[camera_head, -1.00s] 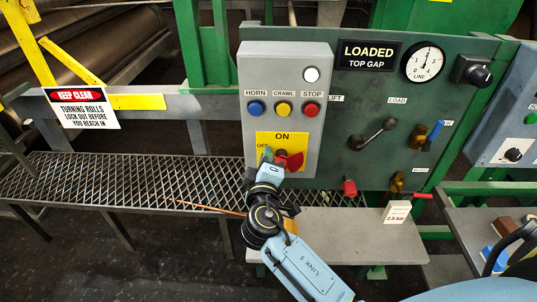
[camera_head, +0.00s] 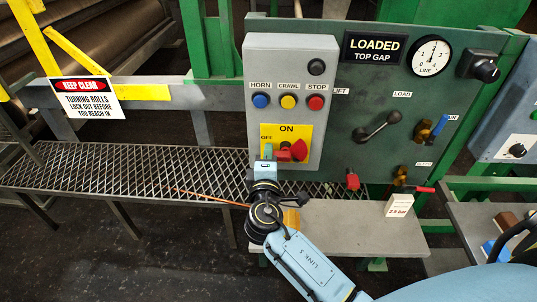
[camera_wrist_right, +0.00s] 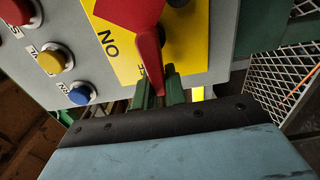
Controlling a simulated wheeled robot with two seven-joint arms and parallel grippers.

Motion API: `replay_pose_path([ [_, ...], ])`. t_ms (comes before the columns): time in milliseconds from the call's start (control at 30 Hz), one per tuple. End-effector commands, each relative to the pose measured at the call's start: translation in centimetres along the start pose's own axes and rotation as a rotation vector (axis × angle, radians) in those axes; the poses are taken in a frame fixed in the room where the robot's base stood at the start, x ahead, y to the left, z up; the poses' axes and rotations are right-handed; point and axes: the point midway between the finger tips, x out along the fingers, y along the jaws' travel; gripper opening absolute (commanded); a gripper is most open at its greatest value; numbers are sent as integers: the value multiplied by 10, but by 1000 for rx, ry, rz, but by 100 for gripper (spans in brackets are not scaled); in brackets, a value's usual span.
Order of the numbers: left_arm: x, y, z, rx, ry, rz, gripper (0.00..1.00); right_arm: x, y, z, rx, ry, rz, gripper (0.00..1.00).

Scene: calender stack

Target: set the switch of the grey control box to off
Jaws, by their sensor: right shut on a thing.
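The grey control box (camera_head: 259,85) stands on the left part of the green panel. Its red switch handle (camera_head: 298,150) sits on a yellow plate (camera_head: 306,131) marked ON at the top and OFF at the left. The handle now lies about level, its thin end toward the OFF side. In the right wrist view, the red handle (camera_wrist_right: 148,55) reaches down between the green fingertips, near the partly hidden OFF lettering. My right gripper (camera_head: 276,155) is shut on that end; it also shows in the wrist view (camera_wrist_right: 158,92). My left gripper is not in view.
The box has blue, yellow and red buttons (camera_head: 289,102) and a dark lamp (camera_head: 316,67). A grey shelf (camera_head: 345,222) lies below. A mesh walkway (camera_head: 120,165) is at left. A crank (camera_head: 377,127) and other levers are at right.

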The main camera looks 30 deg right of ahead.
Motion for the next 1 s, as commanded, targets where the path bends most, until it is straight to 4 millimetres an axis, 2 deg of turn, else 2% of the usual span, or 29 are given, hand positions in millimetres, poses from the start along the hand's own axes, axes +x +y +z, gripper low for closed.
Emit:
replay_pose_path([
  [200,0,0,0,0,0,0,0,-1,-2,-1,0,3,-3,0],
  [233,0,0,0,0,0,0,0,-1,-2,-1,0,3,-3,15],
  [400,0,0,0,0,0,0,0,0,-1,0,0,2,-2,34],
  [667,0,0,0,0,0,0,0,-1,-1,0,1,1,-1,34],
  [767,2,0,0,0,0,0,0,-8,-2,0,1,2,-3,34],
  [867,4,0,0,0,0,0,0,-23,-3,0,1,1,-4,34],
  [1000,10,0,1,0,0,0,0,-55,-4,0,3,1,-6,34],
])
